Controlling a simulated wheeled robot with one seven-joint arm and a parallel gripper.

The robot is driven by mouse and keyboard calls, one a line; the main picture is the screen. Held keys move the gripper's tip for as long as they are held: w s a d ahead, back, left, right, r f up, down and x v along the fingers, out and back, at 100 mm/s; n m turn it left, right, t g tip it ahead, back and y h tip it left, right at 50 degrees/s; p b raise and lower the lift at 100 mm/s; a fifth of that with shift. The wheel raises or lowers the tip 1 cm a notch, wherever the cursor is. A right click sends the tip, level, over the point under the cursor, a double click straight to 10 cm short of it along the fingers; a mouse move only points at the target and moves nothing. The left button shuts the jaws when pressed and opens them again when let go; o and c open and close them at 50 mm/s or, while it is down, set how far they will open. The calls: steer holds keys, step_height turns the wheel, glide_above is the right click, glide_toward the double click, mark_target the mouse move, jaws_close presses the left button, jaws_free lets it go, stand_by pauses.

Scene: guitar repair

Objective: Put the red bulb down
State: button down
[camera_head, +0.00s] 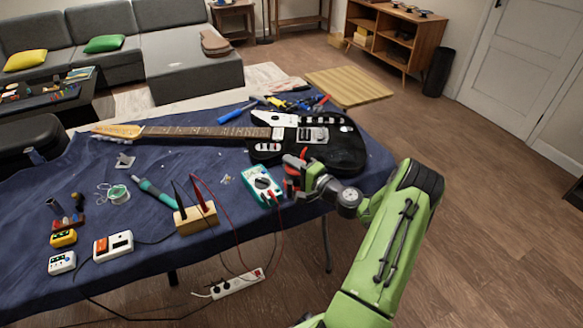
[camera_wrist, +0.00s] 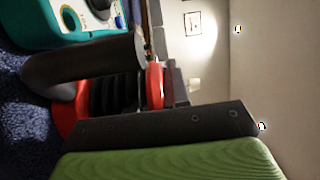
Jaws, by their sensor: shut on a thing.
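My gripper (camera_head: 290,180) is over the right end of the blue-covered table, close beside the teal multimeter and in front of the black guitar body. It is shut on the red bulb, a small part of which shows as a red tip (camera_head: 303,154) above the fingers. In the wrist view, red (camera_wrist: 155,85) shows beside black ribbed material, between dark grey gripper parts. Most of the bulb is hidden, and I cannot tell whether it touches the table.
The multimeter (camera_head: 262,185) is just left of my gripper, its red and black leads trailing over the front edge. The electric guitar (camera_head: 305,137) lies behind. Hand tools (camera_head: 270,102) lie beyond it. A wooden block (camera_head: 195,217) holds probes. Some bare blue cloth (camera_head: 150,240) shows at the front.

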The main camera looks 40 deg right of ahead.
steer(key=c, duration=1.5)
jaws_free()
steer(key=shift+f, duration=0.1)
steer(key=o, duration=0.4)
steer(key=shift+s+r, duration=0.2)
steer(key=shift+r, duration=0.05)
steer(key=s+p, duration=0.1)
steer(key=s, duration=1)
steer(key=shift+s+d+p, duration=0.3)
steer(key=shift+p, duration=0.05)
